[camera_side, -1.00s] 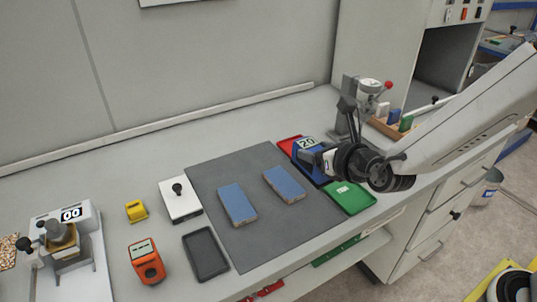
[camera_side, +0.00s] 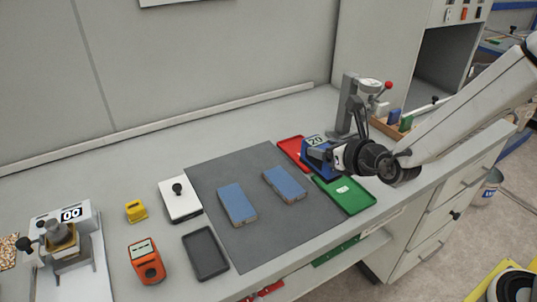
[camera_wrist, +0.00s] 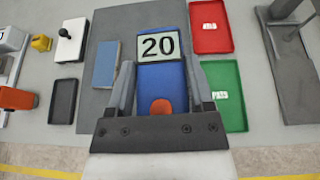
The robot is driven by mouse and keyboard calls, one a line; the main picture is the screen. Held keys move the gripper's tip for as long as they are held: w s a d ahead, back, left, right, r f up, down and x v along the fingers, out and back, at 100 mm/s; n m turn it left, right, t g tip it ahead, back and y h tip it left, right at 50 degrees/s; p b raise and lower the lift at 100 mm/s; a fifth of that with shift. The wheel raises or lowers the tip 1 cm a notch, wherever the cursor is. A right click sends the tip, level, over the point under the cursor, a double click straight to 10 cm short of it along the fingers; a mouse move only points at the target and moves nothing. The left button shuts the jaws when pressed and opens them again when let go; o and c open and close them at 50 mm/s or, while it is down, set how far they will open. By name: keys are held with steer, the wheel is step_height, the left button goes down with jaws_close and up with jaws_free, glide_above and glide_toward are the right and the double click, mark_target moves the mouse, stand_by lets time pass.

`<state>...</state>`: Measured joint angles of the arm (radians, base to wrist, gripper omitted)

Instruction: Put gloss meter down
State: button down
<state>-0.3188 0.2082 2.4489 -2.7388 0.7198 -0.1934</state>
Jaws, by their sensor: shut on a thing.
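The gloss meter (camera_side: 322,157) is a blue block with a white display reading 20. In the wrist view the gloss meter (camera_wrist: 160,77) sits between the two fingers, with an orange-red button near my palm. My gripper (camera_side: 316,157) is shut on it, coming in from the right. The meter is at the right end of the dark mat, between the red tray (camera_side: 292,147) and the green tray (camera_side: 352,196). I cannot tell whether its underside touches a surface.
Two blue panels (camera_side: 237,204) (camera_side: 284,184) lie on the grey mat (camera_side: 225,168). Left of it are a black tray (camera_side: 206,254), a white block with a knob (camera_side: 180,205), an orange meter (camera_side: 146,262) and a yellow block (camera_side: 136,211). A grey stand (camera_side: 347,105) rises behind my gripper.

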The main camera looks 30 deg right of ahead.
steer(key=w+a+f, duration=0.2)
steer(key=w+f, duration=0.6)
steer(key=w, duration=0.3)
steer(key=shift+f, duration=0.1)
steer(key=shift+w+f, duration=0.25)
steer(key=shift+f, duration=1.55)
steer(key=shift+f, duration=0.1)
jaws_free()
steer(key=shift+f, duration=0.1)
steer(key=shift+s+r, duration=0.1)
steer(key=shift+r, duration=0.1)
